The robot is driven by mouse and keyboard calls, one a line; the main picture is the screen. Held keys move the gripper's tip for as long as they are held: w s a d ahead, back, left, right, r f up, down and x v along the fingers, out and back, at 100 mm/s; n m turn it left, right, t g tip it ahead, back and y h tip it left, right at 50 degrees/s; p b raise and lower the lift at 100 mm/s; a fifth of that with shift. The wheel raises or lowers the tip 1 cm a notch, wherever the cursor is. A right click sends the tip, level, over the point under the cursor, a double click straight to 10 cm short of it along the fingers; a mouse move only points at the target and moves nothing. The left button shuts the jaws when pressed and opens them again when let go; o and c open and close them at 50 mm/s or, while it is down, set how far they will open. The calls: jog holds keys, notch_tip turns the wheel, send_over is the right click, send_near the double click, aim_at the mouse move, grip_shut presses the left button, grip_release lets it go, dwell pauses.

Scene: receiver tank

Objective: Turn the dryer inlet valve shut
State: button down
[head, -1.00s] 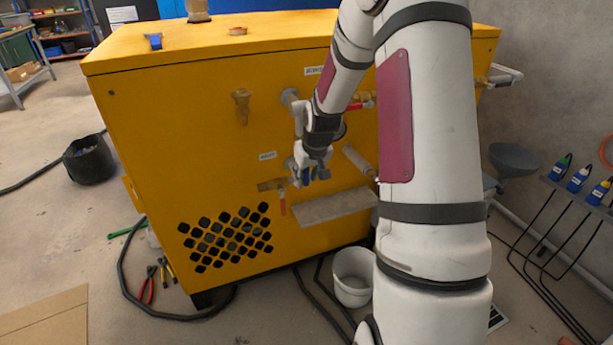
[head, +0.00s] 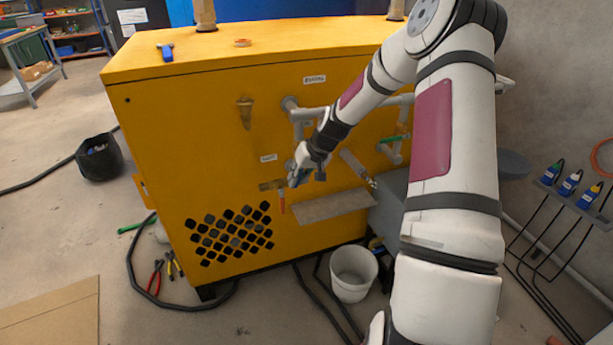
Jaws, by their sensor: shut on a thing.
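My gripper (head: 297,178) is at the front of the yellow cabinet (head: 190,170), just right of a small white label (head: 268,158) too small to read. It is shut on what looks like a valve handle at the pipework there; its fingers hide most of it, with some blue showing. A brass fitting (head: 268,185) with a red lever (head: 281,201) hanging down sits just left and below, apart from the gripper. I cannot read which valve is the dryer inlet.
Grey pipes with a green handle (head: 393,139) are right of my wrist. A grey ledge (head: 320,208) juts out below. A white bucket (head: 353,273), black hoses and red pliers (head: 155,277) lie on the floor. A bottle rack (head: 575,190) stands right.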

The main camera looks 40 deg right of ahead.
jog(key=y, duration=0.1)
jog(key=a+r+t+y+p, duration=0.1)
jog(key=shift+w+a+m+y+p, duration=0.2)
jog(key=shift+a+m+y+p, duration=0.1)
jog(key=a+r+t+y, duration=0.1)
jog(key=y, duration=0.1)
jog(key=r+m+t+y, duration=0.1)
jog(key=y, duration=0.1)
jog(key=w+a+r+y, duration=0.1)
jog(key=y, duration=0.1)
jog(key=shift+a+m+t, duration=0.35)
jog(key=shift+m+t, duration=0.05)
jog(key=shift+a+r+m+t+y+b, duration=0.15)
jog(key=shift+r+m+t+y, duration=0.2)
jog(key=shift+r+t+y, duration=0.45)
jog(key=shift+a+r+m+t+y+b, duration=0.15)
jog(key=shift+r+m+t+y, duration=0.35)
jog(key=shift+y, duration=0.6)
jog(key=shift+r, duration=0.15)
jog(key=c, duration=1.6)
grip_release()
jog(key=v, duration=1.2)
jog(key=shift+d+r, duration=0.1)
